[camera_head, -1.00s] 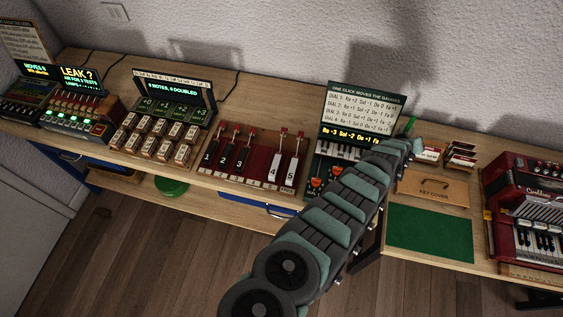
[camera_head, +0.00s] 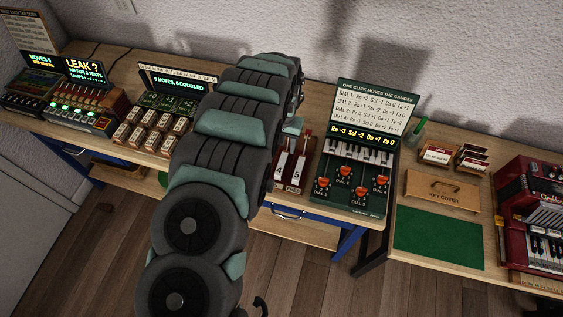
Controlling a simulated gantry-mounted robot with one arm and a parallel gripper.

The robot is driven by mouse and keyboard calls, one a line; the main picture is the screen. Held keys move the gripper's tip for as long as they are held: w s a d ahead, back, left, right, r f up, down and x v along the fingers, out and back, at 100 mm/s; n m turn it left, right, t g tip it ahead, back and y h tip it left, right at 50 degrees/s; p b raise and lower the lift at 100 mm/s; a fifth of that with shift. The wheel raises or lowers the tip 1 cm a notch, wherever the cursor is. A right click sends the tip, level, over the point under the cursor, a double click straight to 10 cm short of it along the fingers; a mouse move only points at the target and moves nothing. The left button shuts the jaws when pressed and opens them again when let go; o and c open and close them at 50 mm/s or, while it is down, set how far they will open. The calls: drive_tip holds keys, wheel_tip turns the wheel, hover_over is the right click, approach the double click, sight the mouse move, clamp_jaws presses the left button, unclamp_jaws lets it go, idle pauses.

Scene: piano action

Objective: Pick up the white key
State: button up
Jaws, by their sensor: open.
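Two white keys, marked 4 (camera_head: 280,173) and 5 (camera_head: 295,173), stand side by side on the dark red stand (camera_head: 293,189) in the middle of the bench. I cannot tell which white key the task names. My gripper (camera_head: 293,125) shows only as a small pale teal piece at the far end of my arm, above and behind these keys. The rest of it is hidden behind my arm, and no key is visible in it. My arm also hides the left part of the stand with the black keys.
Right of the stand is a dial board (camera_head: 350,180) with orange knobs and a text panel (camera_head: 372,110). Farther right are a wooden key cover (camera_head: 443,190), a green mat (camera_head: 438,236) and a red accordion (camera_head: 540,205). Wooden blocks (camera_head: 140,130) and lit panels stand left.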

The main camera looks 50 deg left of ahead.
sight(282, 160)
wheel_tip(282, 160, down, 4)
drive_tip(key=shift+s+d+f+p, duration=0.1)
drive_tip(key=shift+f+p, duration=0.1)
drive_tip(key=shift+f, duration=1.15)
drive_tip(key=shift+s+f+p, duration=0.1)
drive_tip(key=shift+f+p, duration=0.05)
drive_tip(key=shift+f, duration=1.15)
drive_tip(key=shift+w, duration=0.1)
clamp_jaws()
